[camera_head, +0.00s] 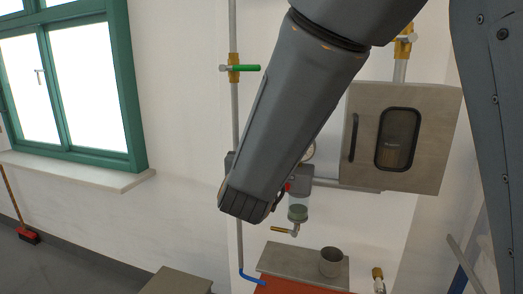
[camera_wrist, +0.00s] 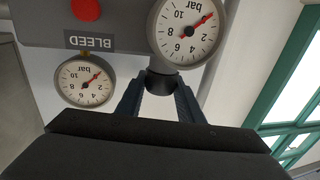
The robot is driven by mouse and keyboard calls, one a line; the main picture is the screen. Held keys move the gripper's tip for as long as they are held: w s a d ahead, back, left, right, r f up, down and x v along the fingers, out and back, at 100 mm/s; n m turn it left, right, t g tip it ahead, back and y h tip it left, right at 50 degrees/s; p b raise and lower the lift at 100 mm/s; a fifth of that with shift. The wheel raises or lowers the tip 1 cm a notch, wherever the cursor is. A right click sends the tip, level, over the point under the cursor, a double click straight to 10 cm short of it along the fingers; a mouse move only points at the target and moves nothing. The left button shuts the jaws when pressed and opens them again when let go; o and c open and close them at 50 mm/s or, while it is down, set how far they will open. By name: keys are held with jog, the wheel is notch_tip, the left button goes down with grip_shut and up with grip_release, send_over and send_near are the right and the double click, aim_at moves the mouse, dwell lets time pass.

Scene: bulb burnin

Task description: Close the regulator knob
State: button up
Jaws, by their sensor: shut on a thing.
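The regulator knob (camera_wrist: 161,82) is a short dark cylinder at the base of the larger pressure gauge (camera_wrist: 187,30) in the wrist view. My gripper (camera_wrist: 161,92) has its two dark fingers on either side of the knob, shut on it. The wrist view is upside down, as the gauge lettering shows. A smaller gauge (camera_wrist: 85,82) sits below the BLEED label (camera_wrist: 89,41), near a red button (camera_wrist: 86,8). In the head view my arm covers the knob and gripper. A part of the grey regulator unit (camera_head: 304,171) shows beside it.
A metal cabinet (camera_head: 425,140) is at the right. A green-handled valve (camera_head: 246,68) sits on the left pipe. A grey cup (camera_head: 331,262) stands below.

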dwell(0.4)
jog(key=o, duration=1.1)
jog(key=s, duration=0.2)
jog(key=s+b, duration=0.1)
jog(key=s, duration=0.2)
jog(key=s+a, duration=0.1)
jog(key=s, duration=0.1)
jog(key=shift+s+b, duration=0.35)
